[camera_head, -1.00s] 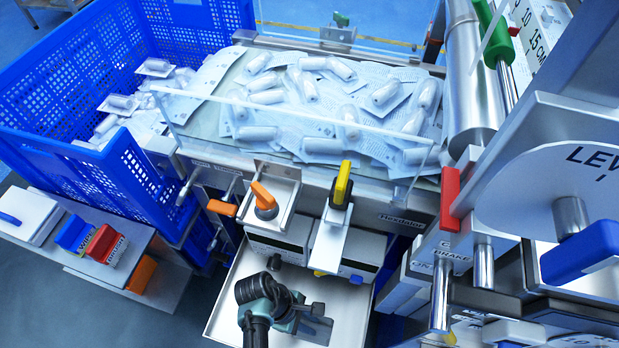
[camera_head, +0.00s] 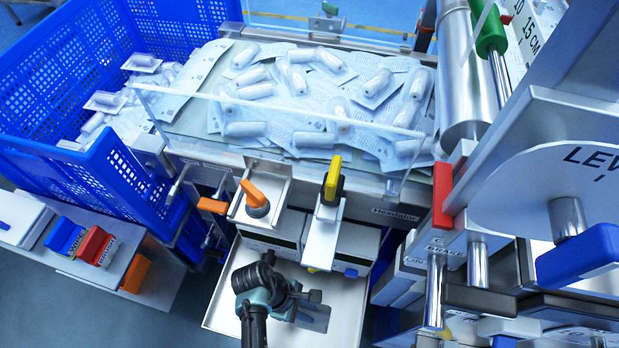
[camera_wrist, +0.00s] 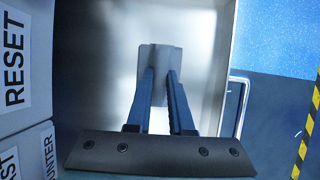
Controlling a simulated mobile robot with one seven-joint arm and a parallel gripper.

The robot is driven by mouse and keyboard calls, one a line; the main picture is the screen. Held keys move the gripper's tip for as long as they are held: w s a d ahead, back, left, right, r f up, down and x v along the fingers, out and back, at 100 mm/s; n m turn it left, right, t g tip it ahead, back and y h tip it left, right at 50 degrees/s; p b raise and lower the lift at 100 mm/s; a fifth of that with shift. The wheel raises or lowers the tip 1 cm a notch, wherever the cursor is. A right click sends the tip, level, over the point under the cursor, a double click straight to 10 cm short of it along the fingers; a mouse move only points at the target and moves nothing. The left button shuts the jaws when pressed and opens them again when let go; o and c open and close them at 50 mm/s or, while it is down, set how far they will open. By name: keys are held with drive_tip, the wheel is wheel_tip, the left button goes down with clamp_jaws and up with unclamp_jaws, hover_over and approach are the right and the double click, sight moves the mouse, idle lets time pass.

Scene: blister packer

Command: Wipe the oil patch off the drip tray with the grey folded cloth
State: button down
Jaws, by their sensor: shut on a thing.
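The drip tray (camera_head: 226,303) is a shallow, bare metal tray below the machine's front; its metal floor also fills much of the wrist view (camera_wrist: 108,75). My gripper (camera_head: 300,308) is over the tray, pointing down. In the wrist view, my gripper's two dark fingers (camera_wrist: 161,78) are shut on the grey folded cloth (camera_wrist: 160,58), which sticks out beyond the fingertips. The cloth shows in the head view as a grey flap (camera_head: 316,318) beside the gripper. It is low over the tray floor; I cannot tell whether it touches. I see no distinct oil patch; the cloth or gripper may hide it.
An orange-knobbed bracket (camera_head: 256,198) and a yellow-handled bracket (camera_head: 332,185) overhang the tray's back. A blue crate (camera_head: 70,165) stands at left, above a shelf with wipe and brush blocks (camera_head: 95,246). Machine levers and rollers (camera_head: 478,262) crowd the right side.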

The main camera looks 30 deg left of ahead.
wheel_tip(320, 180, up, 4)
drive_tip(key=shift+s+f+p, duration=0.15)
drive_tip(key=shift+f+p, duration=0.05)
drive_tip(key=shift+p, duration=1)
wheel_tip(320, 180, up, 5)
drive_tip(key=p, duration=0.5)
drive_tip(key=shift+f, duration=0.2)
